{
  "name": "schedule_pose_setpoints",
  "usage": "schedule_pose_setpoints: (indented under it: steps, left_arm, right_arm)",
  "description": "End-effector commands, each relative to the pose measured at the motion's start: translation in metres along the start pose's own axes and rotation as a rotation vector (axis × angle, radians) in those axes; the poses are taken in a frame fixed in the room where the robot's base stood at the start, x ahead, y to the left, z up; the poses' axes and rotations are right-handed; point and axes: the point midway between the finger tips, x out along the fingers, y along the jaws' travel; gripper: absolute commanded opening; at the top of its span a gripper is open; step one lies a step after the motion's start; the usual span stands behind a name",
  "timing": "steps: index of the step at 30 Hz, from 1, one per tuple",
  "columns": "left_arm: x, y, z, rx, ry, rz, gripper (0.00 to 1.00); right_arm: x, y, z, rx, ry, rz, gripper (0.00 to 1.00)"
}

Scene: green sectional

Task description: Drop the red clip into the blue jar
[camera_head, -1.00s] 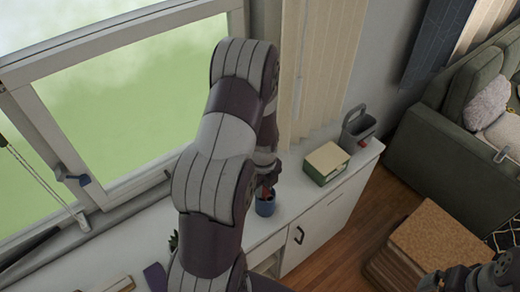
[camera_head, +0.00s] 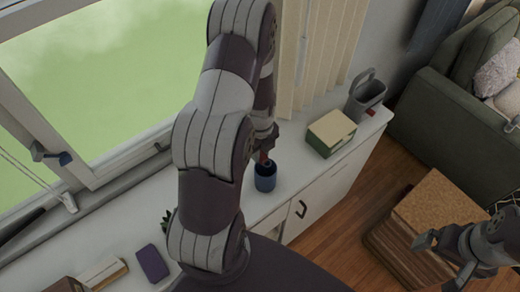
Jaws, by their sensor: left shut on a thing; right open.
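The blue jar (camera_head: 265,178) stands upright on the white cabinet top below the window. My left gripper (camera_head: 264,154) points down just above the jar's mouth, partly hidden behind my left arm. It is shut on the red clip (camera_head: 264,156), of which only a small red part shows at the jar's opening. I cannot tell whether the clip's lower end is inside the rim. My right gripper (camera_head: 442,254) is open and empty at the lower right, in front of the stacked brown boards.
A green and cream box (camera_head: 331,133) and a grey watering can (camera_head: 366,98) stand to the right on the white cabinet (camera_head: 292,178). A purple item (camera_head: 153,263) and a book (camera_head: 103,273) lie at the lower left. A brown stack (camera_head: 440,205) stands on the floor near the green sofa (camera_head: 445,115).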

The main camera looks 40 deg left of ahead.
Motion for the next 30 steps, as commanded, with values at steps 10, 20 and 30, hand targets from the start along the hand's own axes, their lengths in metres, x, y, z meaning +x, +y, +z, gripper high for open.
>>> schedule_pose_setpoints:
  steps: [10, 20, 30]
  left_arm:
    - [-0.001, 0.000, 0.000, 0.000, 0.000, 0.000, 0.56]
    - [-0.038, -0.001, 0.001, 0.000, -0.006, -0.007, 0.56]
    - [-0.117, 0.000, -0.001, 0.000, -0.003, -0.004, 0.56]
  right_arm:
    - [-0.001, 0.000, 0.000, 0.000, 0.000, 0.000, 1.00]
    - [0.015, 0.000, 0.002, 0.000, 0.000, 0.000, 1.00]
    - [0.033, 0.000, 0.004, 0.000, 0.000, 0.000, 1.00]
